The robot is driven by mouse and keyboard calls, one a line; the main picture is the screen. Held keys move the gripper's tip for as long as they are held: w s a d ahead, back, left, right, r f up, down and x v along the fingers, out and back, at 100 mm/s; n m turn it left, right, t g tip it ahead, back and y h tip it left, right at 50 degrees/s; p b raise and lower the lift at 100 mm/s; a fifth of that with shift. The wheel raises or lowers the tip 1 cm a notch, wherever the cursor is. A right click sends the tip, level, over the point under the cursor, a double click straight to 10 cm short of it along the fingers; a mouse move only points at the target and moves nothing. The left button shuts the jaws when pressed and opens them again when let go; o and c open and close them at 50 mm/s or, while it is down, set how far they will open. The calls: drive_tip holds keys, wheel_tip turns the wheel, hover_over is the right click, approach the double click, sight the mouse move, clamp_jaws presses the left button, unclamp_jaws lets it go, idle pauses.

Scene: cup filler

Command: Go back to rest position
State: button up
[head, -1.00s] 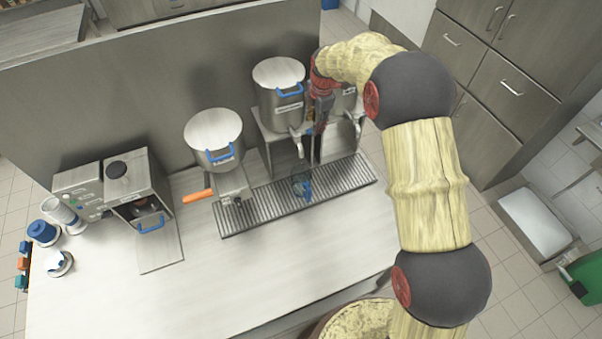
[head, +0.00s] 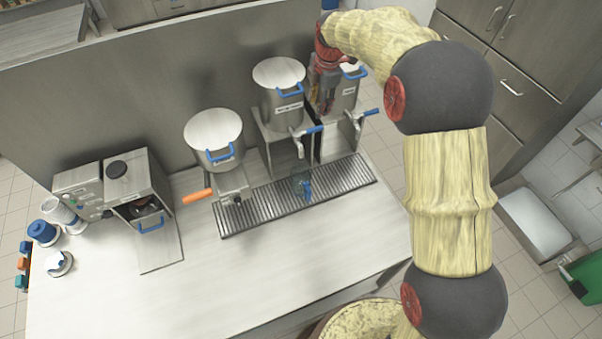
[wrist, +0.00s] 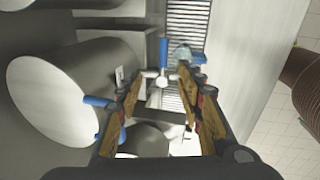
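My gripper (head: 322,112) is raised in front of the right-hand steel dispenser (head: 346,92) and partly hides it. In the wrist view my gripper (wrist: 166,82) has its two fingers spread apart, with nothing held between them. Behind the gap, a tap with a blue lever (wrist: 163,52) shows. A clear cup with a blue handle (head: 302,185) stands on the ribbed drip tray (head: 345,181), below the middle dispenser's tap. The cup also shows in the wrist view (wrist: 183,54), past the fingertips. The gripper is apart from the cup.
The middle dispenser (head: 281,85) has its blue tap lever pointing right. Another dispenser (head: 214,140) with an orange handle (head: 197,195) stands left. A coffee machine (head: 125,185) is at the far left. The counter front (head: 270,265) is clear.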

idle(0.4)
drive_tip(key=s+d+f+m+t+b, duration=0.1)
drive_tip(key=s+d+f+m+b, duration=0.2)
drive_tip(key=s+m+b, duration=0.4)
drive_tip(key=s+d+f+m+t+b, duration=0.1)
drive_tip(key=s+d+f+m+b, duration=0.2)
drive_tip(key=s, duration=1.7)
drive_tip(key=s+d+f+m+t+h+b, duration=0.1)
drive_tip(key=s+d+f+m+b, duration=0.3)
drive_tip(key=s+d+m+b, duration=0.4)
drive_tip(key=s+m+b, duration=0.5)
drive_tip(key=s, duration=0.1)
drive_tip(key=shift+s+t, duration=0.3)
